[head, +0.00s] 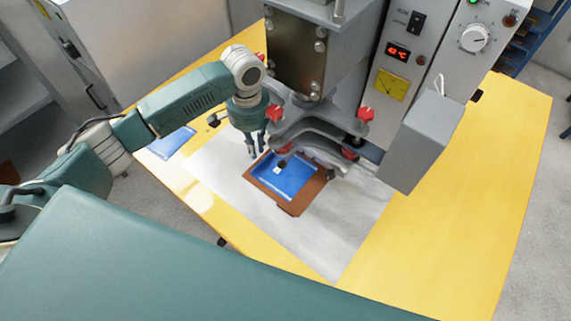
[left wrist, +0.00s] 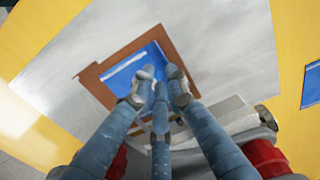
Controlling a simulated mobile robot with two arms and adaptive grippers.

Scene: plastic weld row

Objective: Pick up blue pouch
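A blue pouch (head: 297,186) with a small white mark lies flat on a brown board (head: 294,207) under the press. In the left wrist view the pouch (left wrist: 122,77) lies on the brown board (left wrist: 91,75), partly hidden behind my fingers. A second blue pouch (head: 172,143) lies on the yellow table at the left; a blue item at the right edge of the left wrist view (left wrist: 313,84) looks like it. My left gripper (head: 256,152) points down beside the board's upper left edge, above the table. Its three fingers (left wrist: 160,80) are apart and empty. My right gripper is out of view.
The press head (head: 300,60) with red knobs (head: 366,114) stands close to the right of my left gripper and overhangs the board. A grey box (head: 423,140) hangs at its right. The grey sheet (head: 340,235) in front and the yellow table (head: 460,190) at right are clear.

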